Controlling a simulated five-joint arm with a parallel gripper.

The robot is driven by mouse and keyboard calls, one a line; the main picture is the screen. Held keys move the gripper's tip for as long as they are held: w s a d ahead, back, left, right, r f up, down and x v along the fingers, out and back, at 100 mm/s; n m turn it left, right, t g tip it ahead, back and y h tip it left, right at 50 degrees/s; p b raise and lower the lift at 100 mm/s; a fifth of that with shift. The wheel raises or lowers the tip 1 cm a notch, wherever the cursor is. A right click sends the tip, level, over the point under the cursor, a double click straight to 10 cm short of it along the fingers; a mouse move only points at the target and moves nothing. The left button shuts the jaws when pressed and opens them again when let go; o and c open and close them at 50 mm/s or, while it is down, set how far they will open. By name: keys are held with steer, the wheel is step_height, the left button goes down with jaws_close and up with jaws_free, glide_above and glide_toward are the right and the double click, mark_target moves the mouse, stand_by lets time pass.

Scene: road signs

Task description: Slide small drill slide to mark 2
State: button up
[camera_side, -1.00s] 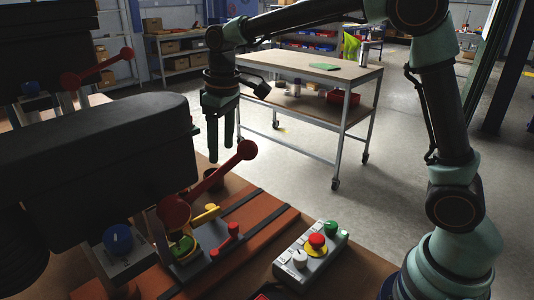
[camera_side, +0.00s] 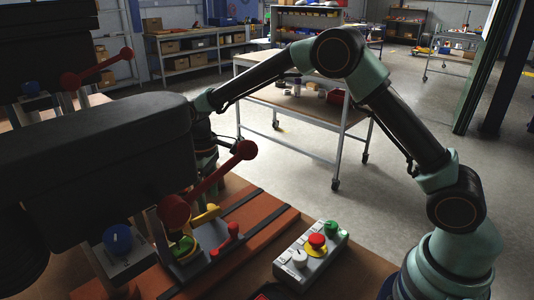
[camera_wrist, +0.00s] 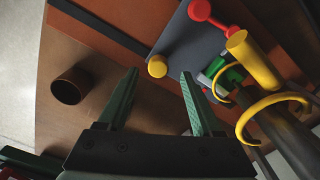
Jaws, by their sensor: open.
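A grey slide plate (camera_side: 205,243) sits on an orange base below the near drill head, with a red handle (camera_side: 228,238) and a yellow handle (camera_side: 207,214) on it. In the wrist view, the grey plate (camera_wrist: 187,42) has a red handle (camera_wrist: 205,12) and a round yellow end (camera_wrist: 157,65). A green piece (camera_wrist: 222,75) sits beside it. My gripper (camera_wrist: 159,75) is open, its tips on either side of the yellow end in the picture; contact cannot be told. In the side view it is mostly hidden behind the drill head and lever. No numbered mark is readable.
The black drill head (camera_side: 110,150) and its red lever (camera_side: 220,175) crowd the work from the left. A control box (camera_side: 312,252) with red, green and white knobs stands at right. A brown cup (camera_wrist: 70,86) stands on the bench left of my fingers.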

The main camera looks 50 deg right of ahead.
mark_target(210, 208)
steer(key=shift+f, duration=1.55)
jaws_close()
